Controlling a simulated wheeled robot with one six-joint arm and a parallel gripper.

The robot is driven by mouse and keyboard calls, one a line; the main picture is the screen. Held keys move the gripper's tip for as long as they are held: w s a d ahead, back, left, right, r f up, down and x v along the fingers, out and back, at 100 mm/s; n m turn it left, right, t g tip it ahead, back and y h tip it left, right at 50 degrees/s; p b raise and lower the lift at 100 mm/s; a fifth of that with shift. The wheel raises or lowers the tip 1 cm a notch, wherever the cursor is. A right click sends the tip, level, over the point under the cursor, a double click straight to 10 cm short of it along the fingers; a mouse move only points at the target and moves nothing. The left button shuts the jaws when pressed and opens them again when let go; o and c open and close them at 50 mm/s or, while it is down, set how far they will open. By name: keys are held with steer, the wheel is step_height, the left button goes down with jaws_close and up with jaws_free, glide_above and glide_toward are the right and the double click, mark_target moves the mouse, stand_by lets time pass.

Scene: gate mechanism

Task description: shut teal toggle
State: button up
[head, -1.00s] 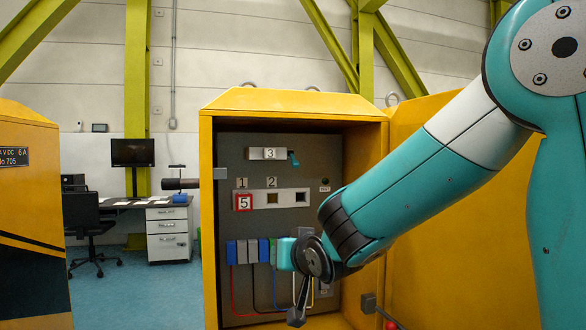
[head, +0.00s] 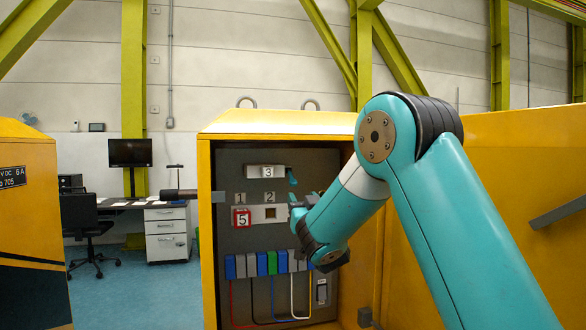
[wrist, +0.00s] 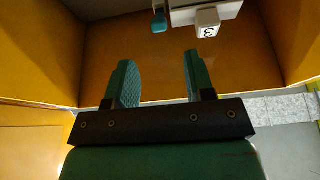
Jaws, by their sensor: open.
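The teal toggle (head: 292,176) hangs at the right end of a white block (head: 262,171) with a 3 label, high on the grey panel inside the yellow cabinet. In the head view it slants downward. In the wrist view the teal toggle (wrist: 160,22) is near the top, beyond the fingertips, beside the numbered label cube (wrist: 208,22). My gripper (head: 296,204) is just below the toggle in the head view. In the wrist view my gripper (wrist: 158,62) is open with nothing between its fingers. It appears apart from the toggle.
Below is a white strip with a red-framed 5 label (head: 241,218), partly hidden by my arm. Blue, green and grey modules (head: 262,264) with wires are lower down. The cabinet's yellow walls (head: 205,260) enclose the panel closely. A desk (head: 165,235) stands to the left.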

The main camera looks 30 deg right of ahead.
mark_target(295, 183)
steer(key=p+x, duration=0.6)
steer(key=x, duration=0.2)
steer(key=shift+w+d+r+p, duration=0.15)
steer(key=shift+r+p, duration=0.05)
steer(key=shift+p, duration=0.15)
steer(key=shift+w+d, duration=0.15)
steer(key=shift+w, duration=0.5)
jaws_close()
steer(key=r+g+p, duration=0.1)
steer(key=p, duration=0.1)
steer(key=g+p, duration=0.1)
steer(key=p, duration=0.1)
steer(key=shift+s+r+y, duration=0.25)
steer(key=shift+r+y, duration=0.05)
steer(key=shift+r, duration=0.05)
steer(key=g+p, duration=0.1)
steer(key=r+g+y+p, duration=0.1)
steer(key=g+p, duration=0.1)
steer(key=shift+s+r+p, duration=0.15)
steer(key=shift+r+p, duration=0.05)
steer(key=shift+p, duration=0.1)
steer(key=shift+r+g+p, duration=0.2)
steer(key=shift+g+p, duration=0.5)
steer(key=shift+g, duration=0.2)
